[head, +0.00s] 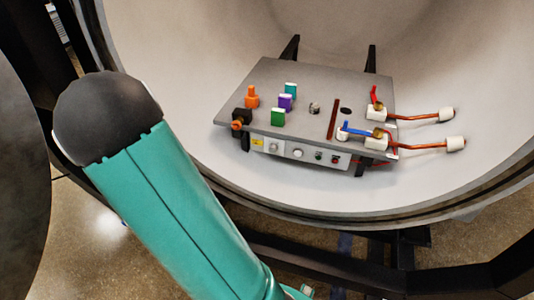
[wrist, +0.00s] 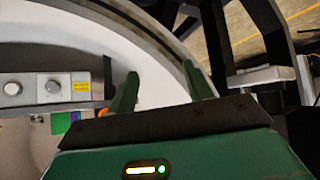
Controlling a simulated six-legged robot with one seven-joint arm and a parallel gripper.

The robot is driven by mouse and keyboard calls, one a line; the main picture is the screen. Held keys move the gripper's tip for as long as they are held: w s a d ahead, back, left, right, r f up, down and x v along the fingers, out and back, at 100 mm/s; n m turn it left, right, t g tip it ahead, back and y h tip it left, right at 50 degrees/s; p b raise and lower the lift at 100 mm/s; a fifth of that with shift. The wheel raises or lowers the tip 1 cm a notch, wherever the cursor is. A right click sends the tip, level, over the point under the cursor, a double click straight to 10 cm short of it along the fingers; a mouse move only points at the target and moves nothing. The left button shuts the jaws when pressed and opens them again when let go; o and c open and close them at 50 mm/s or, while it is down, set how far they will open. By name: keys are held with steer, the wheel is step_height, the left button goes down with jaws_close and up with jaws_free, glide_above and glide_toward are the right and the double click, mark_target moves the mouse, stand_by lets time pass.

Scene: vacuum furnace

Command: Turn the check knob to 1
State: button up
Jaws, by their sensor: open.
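A grey control box sits inside the furnace chamber, its front face (head: 315,157) carrying two round knobs. One knob (head: 273,147) is beside the yellow label, and the other knob (head: 297,153) is to its right. In the wrist view the box is upside down at the left, with the label-side knob (wrist: 53,87) and the other knob (wrist: 12,88) visible. I cannot read which is the check knob or its setting. My gripper (wrist: 161,84) is open and empty, to the right of the box and apart from the knobs. In the head view its fingers are not visible.
The plate (head: 310,80) on the box holds orange, teal, purple and green blocks. Red and blue handled fittings with copper rods (head: 420,117) stick out at its right. The chamber's curved rim (head: 300,218) runs in front of the box, above a dark frame.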

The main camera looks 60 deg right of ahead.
steer(key=s+d+f+g+h, duration=0.2)
steer(key=s+d+f+h, duration=0.35)
steer(key=s+d, duration=0.5)
steer(key=n+h, duration=0.2)
steer(key=h, duration=0.3)
glide_toward(272, 151)
steer(key=x, duration=0.8)
steer(key=shift+n, duration=0.3)
steer(key=c, duration=1)
